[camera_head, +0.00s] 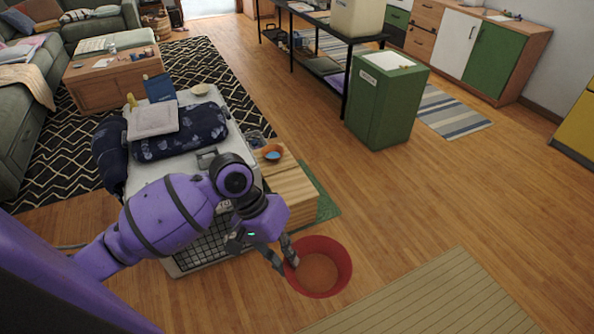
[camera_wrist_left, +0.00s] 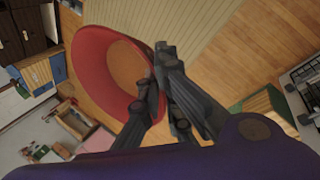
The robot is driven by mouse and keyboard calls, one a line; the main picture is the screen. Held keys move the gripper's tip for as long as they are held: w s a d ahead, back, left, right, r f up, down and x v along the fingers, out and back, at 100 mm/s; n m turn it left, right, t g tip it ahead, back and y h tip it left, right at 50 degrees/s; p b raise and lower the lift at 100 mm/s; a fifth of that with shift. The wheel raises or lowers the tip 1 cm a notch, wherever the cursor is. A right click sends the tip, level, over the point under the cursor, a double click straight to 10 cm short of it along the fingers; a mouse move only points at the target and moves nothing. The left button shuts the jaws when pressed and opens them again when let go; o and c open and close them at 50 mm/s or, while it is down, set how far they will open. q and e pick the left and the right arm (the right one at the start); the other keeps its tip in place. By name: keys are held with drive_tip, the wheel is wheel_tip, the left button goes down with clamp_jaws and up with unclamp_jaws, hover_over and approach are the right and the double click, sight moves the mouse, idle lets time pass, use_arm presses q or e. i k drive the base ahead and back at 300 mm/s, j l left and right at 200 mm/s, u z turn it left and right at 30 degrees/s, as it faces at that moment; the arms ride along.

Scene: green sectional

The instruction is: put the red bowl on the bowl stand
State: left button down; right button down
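The red bowl (camera_head: 334,250) is at the lower middle of the head view, in front of the low wooden table. My left gripper (camera_head: 278,262) is at the bowl's left rim. In the left wrist view, the red bowl (camera_wrist_left: 92,62) is tilted in the picture, and the left gripper's fingers (camera_wrist_left: 152,82) sit on either side of its rim, gripping it. The bowl appears to be held up above the floor. I cannot pick out the bowl stand with certainty. My right gripper is not in view.
A low wooden table (camera_head: 292,190) carries a small orange bowl (camera_head: 272,153) with something blue inside. A green cabinet (camera_head: 388,105) stands behind. A striped beige mat (camera_head: 430,300) lies at front right; wooden floor at right is clear.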

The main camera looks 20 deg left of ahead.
sight(291, 187)
drive_tip(key=i, duration=1.4)
drive_tip(key=i+l+u, duration=0.1)
drive_tip(key=i+u, duration=0.15)
drive_tip(key=i, duration=0.25)
drive_tip(key=i+l+u, duration=0.2)
drive_tip(key=i, duration=0.25)
drive_tip(key=u, duration=1.5)
drive_tip(key=i+u, duration=0.2)
drive_tip(key=i, duration=0.3)
